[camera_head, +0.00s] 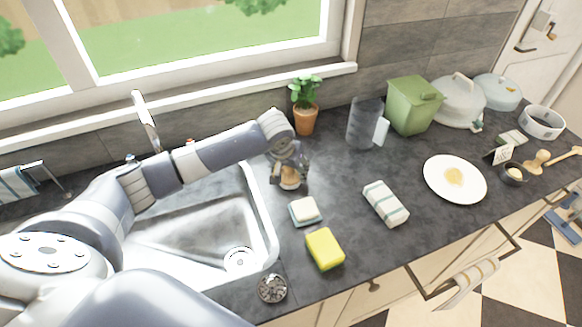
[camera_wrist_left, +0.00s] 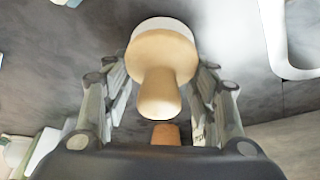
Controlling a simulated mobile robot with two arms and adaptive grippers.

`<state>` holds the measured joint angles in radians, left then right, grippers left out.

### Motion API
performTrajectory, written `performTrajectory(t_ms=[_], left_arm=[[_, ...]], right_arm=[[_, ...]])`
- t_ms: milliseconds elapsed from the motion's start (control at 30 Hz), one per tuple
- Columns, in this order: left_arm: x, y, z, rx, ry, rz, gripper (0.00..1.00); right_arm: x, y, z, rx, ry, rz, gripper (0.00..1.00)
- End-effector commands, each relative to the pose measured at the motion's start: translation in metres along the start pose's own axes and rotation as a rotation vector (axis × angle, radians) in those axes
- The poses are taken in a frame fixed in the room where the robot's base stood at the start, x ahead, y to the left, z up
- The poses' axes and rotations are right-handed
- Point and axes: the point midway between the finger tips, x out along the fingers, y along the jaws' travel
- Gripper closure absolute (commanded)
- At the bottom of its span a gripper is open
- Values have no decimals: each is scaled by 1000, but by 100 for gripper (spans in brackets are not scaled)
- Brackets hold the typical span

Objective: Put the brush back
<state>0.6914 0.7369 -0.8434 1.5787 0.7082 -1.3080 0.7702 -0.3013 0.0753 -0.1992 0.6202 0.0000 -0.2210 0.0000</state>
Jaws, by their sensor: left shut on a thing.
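The brush (camera_head: 290,178) has a rounded wooden knob handle and a pale round head. My left gripper (camera_head: 290,183) is shut on it, over the counter right of the sink and in front of the potted plant. In the left wrist view the brush (camera_wrist_left: 162,62) stands between the two fingers of the left gripper (camera_wrist_left: 163,95), its knob toward the camera and pale head beyond. I cannot tell whether its head touches the counter. My right gripper is not in view.
A soap dish with white soap (camera_head: 305,211), a yellow sponge (camera_head: 325,249) and a metal scrubber (camera_head: 272,288) lie near the sink (camera_head: 262,215). A potted plant (camera_head: 305,118) and grey pitcher (camera_head: 364,123) stand behind. A folded striped towel (camera_head: 385,203) lies to the right.

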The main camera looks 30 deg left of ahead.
Motion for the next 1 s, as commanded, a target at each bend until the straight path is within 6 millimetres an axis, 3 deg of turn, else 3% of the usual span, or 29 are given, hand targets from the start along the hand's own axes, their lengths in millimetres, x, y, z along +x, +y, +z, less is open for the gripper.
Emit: performTrajectory(t_ms=[400, 433, 500, 867, 1000], left_arm=[[6, 0, 2, 0, 1, 0, 66], [6, 0, 2, 0, 1, -1, 41], [6, 0, 2, 0, 1, -1, 27], [4, 0, 1, 0, 2, 0, 27], [-6, 0, 0, 1, 3, 2, 27]], right_arm=[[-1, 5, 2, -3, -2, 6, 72], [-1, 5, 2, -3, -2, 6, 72], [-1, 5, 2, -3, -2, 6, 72], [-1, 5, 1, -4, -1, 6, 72], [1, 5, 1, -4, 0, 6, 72]])
